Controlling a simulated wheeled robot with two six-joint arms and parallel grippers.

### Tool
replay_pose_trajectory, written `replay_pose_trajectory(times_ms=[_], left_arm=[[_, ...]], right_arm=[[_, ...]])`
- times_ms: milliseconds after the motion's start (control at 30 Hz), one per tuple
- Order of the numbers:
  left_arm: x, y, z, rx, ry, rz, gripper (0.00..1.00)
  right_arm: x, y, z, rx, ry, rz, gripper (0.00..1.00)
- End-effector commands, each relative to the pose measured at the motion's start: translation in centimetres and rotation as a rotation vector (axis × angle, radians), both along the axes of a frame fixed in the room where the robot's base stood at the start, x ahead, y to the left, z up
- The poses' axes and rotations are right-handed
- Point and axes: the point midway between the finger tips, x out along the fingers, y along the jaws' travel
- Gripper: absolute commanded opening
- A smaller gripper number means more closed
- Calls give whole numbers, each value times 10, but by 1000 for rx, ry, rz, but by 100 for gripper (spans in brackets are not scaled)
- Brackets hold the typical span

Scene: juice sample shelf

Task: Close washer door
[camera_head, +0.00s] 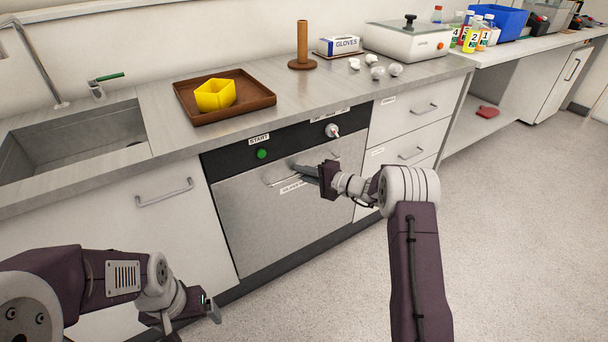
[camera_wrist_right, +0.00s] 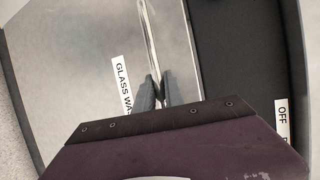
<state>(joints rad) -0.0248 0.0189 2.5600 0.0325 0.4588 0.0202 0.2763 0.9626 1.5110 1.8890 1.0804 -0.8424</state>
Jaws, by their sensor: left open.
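The glass washer's steel door (camera_head: 300,212) stands upright at the front of the counter and looks about flush with the cabinet fronts; a small gap cannot be ruled out. My right gripper (camera_head: 308,171) is at the door's bar handle (camera_head: 278,181), near its right part. In the right wrist view, the handle (camera_wrist_right: 150,40) runs down between the two close-set fingers of the right gripper (camera_wrist_right: 160,88), which look shut on it. The door (camera_wrist_right: 85,75) shows behind with a partly hidden label. My left gripper (camera_head: 208,308) is open and empty, low in front of the left cabinet.
The black control panel above the door has a green start button (camera_head: 262,154) and a knob (camera_head: 332,130). A brown tray (camera_head: 262,102) with a yellow container (camera_head: 215,95) sits on the counter above. Drawers (camera_head: 408,115) stand to the right. The floor (camera_head: 510,220) at right is clear.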

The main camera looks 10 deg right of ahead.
Motion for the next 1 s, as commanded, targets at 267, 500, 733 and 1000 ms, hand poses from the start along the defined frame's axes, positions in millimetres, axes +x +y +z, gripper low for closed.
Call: replay_pose_trajectory(times_ms=[267,500,733,1000], left_arm=[[0,0,0,0,0,0,89],[0,0,1,0,0,0,89],[0,0,10,0,0,0,89],[0,0,20,0,0,0,89]], right_arm=[[2,0,6,3,-12,-2,34],[2,0,7,3,-16,-2,34],[-19,-22,14,2,-11,-7,34],[-59,-57,20,2,-5,-3,34]])
